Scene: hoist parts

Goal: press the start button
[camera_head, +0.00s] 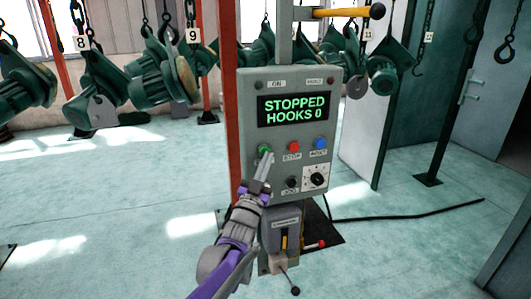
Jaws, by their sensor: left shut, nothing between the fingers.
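A grey control panel (255,168) stands upright on a post in the middle of the head view. Its screen (293,107) reads "STOPPED HOOKS 0" in green. The green button (264,149) is at the left of the button row, with a red button (294,147) and a blue button (320,143) to its right. My left gripper (266,158) is shut and empty, its tips at the lower edge of the green button. I cannot tell whether they touch it. The tips hide the green button's label. My right gripper is not in view.
A black knob (316,179) and a small dark button (292,183) sit lower on the panel. Below is a lever box (284,232) with a red-tipped handle. Green hoist parts (160,80) hang from chains behind. A black cable (410,214) crosses the open floor at right.

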